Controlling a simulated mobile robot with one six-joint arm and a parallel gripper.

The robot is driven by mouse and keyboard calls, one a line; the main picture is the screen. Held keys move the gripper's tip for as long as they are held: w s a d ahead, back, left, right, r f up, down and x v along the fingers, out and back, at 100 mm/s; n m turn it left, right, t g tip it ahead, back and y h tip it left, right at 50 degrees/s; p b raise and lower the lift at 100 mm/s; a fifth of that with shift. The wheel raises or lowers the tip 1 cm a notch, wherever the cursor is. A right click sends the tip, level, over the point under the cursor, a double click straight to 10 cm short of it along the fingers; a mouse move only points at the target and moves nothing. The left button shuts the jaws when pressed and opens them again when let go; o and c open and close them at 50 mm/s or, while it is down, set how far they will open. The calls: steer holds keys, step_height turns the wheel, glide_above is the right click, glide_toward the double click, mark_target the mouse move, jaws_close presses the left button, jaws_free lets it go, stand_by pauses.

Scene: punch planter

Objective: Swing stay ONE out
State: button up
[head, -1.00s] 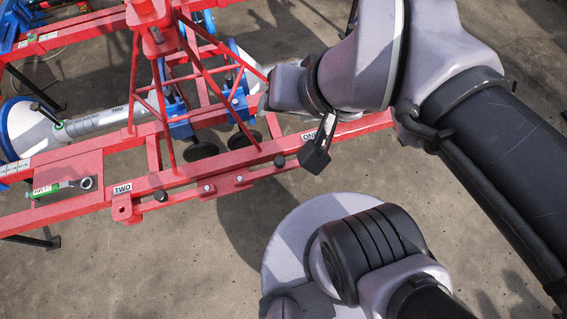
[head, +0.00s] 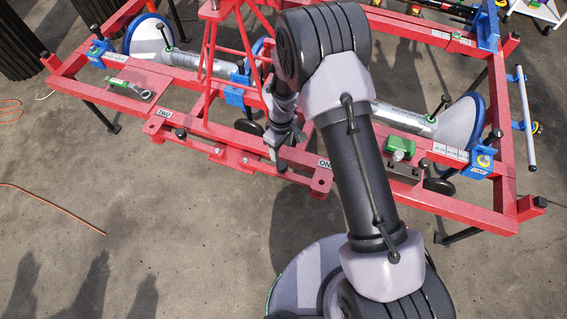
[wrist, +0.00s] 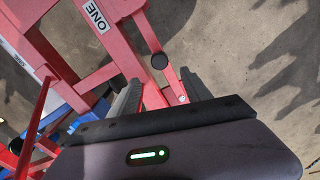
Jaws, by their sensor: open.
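Stay ONE is a red bar (wrist: 148,42) with a black round knob (wrist: 159,61), beside the white ONE label (wrist: 96,16) on the red frame. In the head view the ONE label (head: 325,163) is on the front rail, and the stay's hinge block (head: 321,184) is just below it. The stay lies folded along the rail. My gripper (head: 279,158) is over the stay, left of the label. In the wrist view its open fingers (wrist: 160,77) have the bar's free end between them. Whether they touch it cannot be told.
The matching TWO label (head: 164,114) and its stay lie further left on the rail. Concrete floor (head: 150,210) in front is clear, apart from an orange cord (head: 60,205).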

mark_target(282, 165)
step_height(282, 165, down, 11)
steer(key=b, duration=0.3)
steer(key=shift+d+f, duration=0.1)
steer(key=shift+f, duration=0.1)
jaws_close()
stand_by(1.0)
